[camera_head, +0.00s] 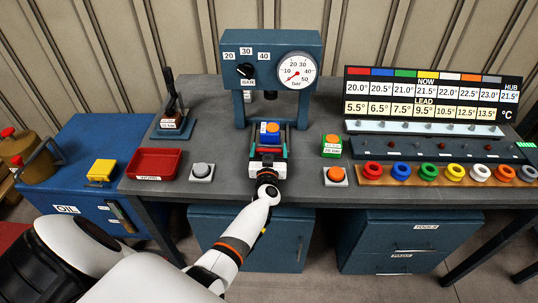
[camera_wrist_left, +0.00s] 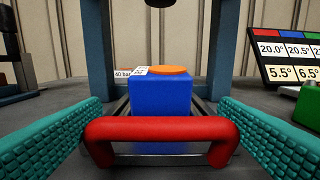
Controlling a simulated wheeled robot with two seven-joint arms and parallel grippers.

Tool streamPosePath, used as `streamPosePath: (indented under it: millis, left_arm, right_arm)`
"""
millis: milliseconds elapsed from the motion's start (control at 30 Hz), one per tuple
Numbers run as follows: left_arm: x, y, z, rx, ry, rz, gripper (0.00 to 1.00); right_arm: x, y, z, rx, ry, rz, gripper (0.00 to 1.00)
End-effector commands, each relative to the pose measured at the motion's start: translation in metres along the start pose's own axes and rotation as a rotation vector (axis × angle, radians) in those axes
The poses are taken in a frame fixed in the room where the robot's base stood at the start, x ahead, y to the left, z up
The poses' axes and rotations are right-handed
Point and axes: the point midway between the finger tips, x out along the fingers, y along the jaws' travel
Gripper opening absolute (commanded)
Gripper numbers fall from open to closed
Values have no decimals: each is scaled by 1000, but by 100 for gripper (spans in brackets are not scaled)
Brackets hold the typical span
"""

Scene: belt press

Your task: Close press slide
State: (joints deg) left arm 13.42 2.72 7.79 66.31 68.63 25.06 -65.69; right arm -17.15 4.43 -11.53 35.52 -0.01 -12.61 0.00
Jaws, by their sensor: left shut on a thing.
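The press (camera_head: 271,52) is a blue frame with a dial and a gauge at the back of the bench. Its slide carries a blue block with an orange disc on top (camera_head: 270,131), which sits low between the posts, toward the front. In the left wrist view the blue block (camera_wrist_left: 160,100) stands behind the slide's red handle (camera_wrist_left: 160,126). My left gripper (camera_head: 267,154) is at the front of the slide. Its teal fingers lie on both sides of the red handle, shut on it. The slide's base is mostly hidden.
A red tray (camera_head: 154,163) and a grey button (camera_head: 202,171) lie left of the slide. A green block with an orange top (camera_head: 332,144) and an orange button (camera_head: 336,175) stand right of it. A temperature board (camera_head: 432,98) and coloured rings fill the right side.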

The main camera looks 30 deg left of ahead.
Motion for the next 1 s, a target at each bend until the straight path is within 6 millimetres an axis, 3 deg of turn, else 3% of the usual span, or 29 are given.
streamPosePath:
  millis: [100, 133, 167, 567, 1000]
  left_arm:
    - [0, 3, -1, 4, 1, 5, 43]
    - [0, 3, -1, 4, 1, 5, 85]
    - [0, 3, -1, 4, 1, 5, 90]
    - [-8, 1, -1, 1, 2, 1, 91]
    - [-94, 3, -1, 2, 4, 4, 91]
  right_arm:
    - [0, 0, 0, 0, 0, 0, 36]
    - [0, 0, 0, 0, 0, 0, 36]
    - [0, 0, 0, 1, 0, -1, 36]
    - [-2, -2, 0, 1, 1, -3, 36]
    - [-9, -4, 0, 1, 1, -5, 36]
